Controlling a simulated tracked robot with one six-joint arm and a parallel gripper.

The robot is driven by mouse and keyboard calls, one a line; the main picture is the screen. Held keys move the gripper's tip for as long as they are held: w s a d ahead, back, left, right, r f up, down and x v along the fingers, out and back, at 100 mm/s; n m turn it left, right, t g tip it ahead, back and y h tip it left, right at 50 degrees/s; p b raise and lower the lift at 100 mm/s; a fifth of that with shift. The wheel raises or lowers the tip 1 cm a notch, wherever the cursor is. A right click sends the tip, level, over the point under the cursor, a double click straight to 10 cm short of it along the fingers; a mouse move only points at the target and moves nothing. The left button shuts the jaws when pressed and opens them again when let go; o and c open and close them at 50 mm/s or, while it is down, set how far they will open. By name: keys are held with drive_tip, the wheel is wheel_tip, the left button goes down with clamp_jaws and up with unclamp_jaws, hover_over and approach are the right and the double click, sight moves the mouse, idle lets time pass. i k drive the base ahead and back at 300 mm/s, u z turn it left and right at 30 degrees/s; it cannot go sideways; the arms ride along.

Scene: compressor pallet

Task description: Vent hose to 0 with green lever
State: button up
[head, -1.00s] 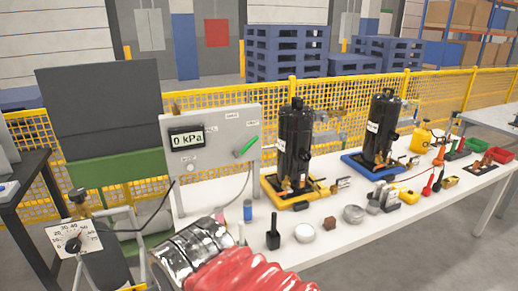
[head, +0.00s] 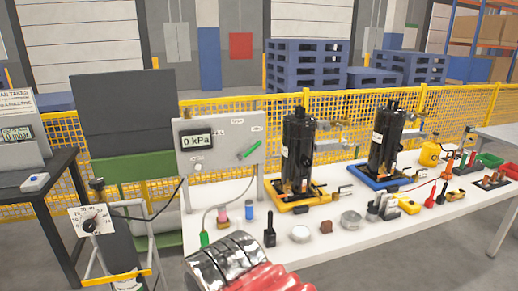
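The green lever (head: 250,149) sits on the right part of the grey panel (head: 220,162) and slants up to the right. The panel's display (head: 197,141) reads 0 kPa. My gripper's fingertips do not show, and the arm part is apart from the lever in the picture.
Two black compressors (head: 298,150) (head: 388,145) stand on yellow and blue trays on the white table. A dial gauge (head: 92,221) stands left. A yellow fence (head: 470,105) runs behind.

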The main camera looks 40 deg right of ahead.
sight(257, 144)
drive_tip(key=z, duration=0.15)
drive_tip(key=i, duration=1)
drive_tip(key=z, duration=0.05)
